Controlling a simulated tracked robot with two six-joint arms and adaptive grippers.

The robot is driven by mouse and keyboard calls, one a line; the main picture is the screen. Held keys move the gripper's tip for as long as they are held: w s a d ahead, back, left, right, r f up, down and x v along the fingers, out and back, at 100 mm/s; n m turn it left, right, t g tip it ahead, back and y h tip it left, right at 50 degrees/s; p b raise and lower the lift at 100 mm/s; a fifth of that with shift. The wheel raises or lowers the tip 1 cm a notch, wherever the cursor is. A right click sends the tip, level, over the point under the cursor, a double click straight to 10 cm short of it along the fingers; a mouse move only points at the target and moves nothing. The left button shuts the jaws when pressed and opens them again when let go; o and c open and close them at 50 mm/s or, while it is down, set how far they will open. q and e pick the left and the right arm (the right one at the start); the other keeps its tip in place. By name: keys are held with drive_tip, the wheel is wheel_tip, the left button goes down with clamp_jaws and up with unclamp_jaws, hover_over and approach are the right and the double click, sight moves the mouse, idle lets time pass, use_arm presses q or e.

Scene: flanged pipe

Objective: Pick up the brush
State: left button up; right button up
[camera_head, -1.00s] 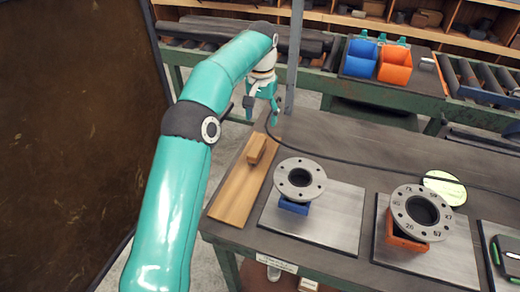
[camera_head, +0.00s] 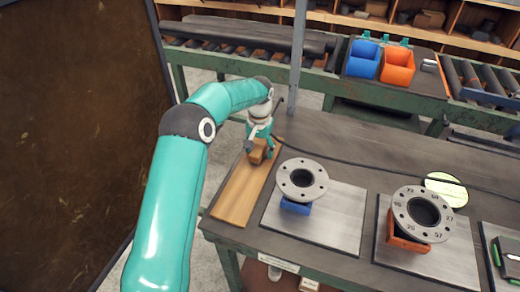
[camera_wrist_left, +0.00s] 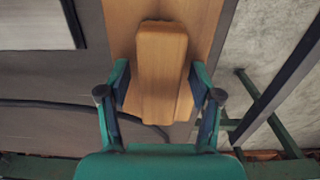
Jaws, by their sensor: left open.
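The brush (camera_head: 257,156) looks like a small wooden block and lies on the far part of a wooden board (camera_head: 238,196). In the left wrist view the brush (camera_wrist_left: 161,58) is a long block with rounded corners, pointing away from the gripper. My left gripper (camera_head: 260,150) is over the brush, partly hiding it in the head view. In the left wrist view its open fingers (camera_wrist_left: 160,82) stand on either side of the brush, with a gap visible near each fingertip. My right gripper is not in view.
A grey flange (camera_head: 302,166) on a blue support stands right of the board on a metal plate. A larger flange (camera_head: 404,214) on an orange support is further right. A black cable (camera_head: 350,162) crosses the table behind them. A metal post (camera_head: 297,55) rises near my left arm.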

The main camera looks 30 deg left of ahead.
use_arm(q)
drive_tip(key=shift+f, duration=0.2)
clamp_jaws()
drive_tip(key=shift+r, duration=0.15)
drive_tip(key=shift+r, duration=0.45)
wheel_tip(320, 180, up, 11)
wheel_tip(320, 180, up, 8)
drive_tip(key=p, duration=0.2)
hover_over(260, 146)
